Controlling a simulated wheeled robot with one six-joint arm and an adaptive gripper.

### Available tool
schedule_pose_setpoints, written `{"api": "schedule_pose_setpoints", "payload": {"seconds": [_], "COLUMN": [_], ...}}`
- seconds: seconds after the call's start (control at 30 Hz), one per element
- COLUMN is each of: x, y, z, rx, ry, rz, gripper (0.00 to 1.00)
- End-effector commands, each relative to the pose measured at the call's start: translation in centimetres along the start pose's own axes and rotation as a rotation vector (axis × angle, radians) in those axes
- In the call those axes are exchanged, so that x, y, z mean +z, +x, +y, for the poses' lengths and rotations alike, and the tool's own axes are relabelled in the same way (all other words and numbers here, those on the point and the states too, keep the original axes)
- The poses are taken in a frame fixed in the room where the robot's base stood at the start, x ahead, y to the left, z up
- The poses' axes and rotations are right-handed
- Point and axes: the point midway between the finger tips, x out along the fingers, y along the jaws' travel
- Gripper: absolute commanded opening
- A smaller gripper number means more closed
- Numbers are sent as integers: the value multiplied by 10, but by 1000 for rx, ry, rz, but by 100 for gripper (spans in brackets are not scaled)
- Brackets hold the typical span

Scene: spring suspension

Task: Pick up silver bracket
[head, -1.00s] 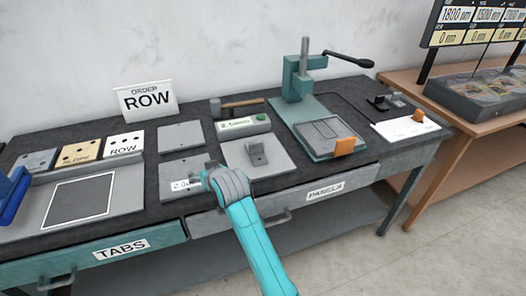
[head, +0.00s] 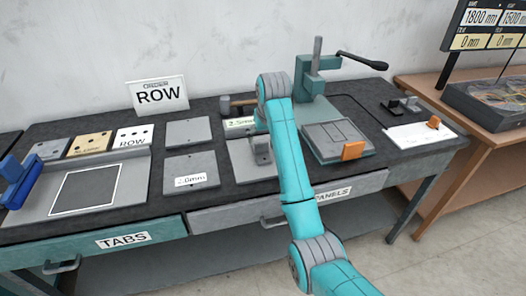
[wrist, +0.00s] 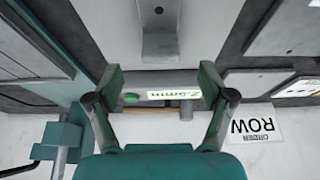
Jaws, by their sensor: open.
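The silver bracket (head: 262,150) stands on a light grey plate (head: 241,152) in the middle of the bench, partly covered by my arm in the head view. In the wrist view the bracket (wrist: 160,38) is at the top centre, beyond my fingertips. My gripper (wrist: 158,82) is open and empty, its two green fingers spread wide. The bracket lies roughly in line with the gap between them and looks apart from both. In the head view my arm hides most of the gripper.
A grey box with a 2.5mm label (wrist: 172,94) and a hammer (head: 236,103) lie behind the plate. A teal press (head: 312,75) and an orange block (head: 353,150) stand to the right. A 2.0mm plate (head: 190,174) and ROW sign (head: 158,95) are left.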

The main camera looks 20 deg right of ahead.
Motion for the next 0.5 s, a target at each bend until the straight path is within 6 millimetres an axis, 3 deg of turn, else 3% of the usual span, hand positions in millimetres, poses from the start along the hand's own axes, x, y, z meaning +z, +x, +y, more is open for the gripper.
{"api": "schedule_pose_setpoints", "payload": {"seconds": [0.33,0.5], "x": [-1,-4], "y": [29,53], "z": [0,1], "rx": [0,0], "ry": [0,0], "rz": [0,-1], "gripper": [81,81]}}
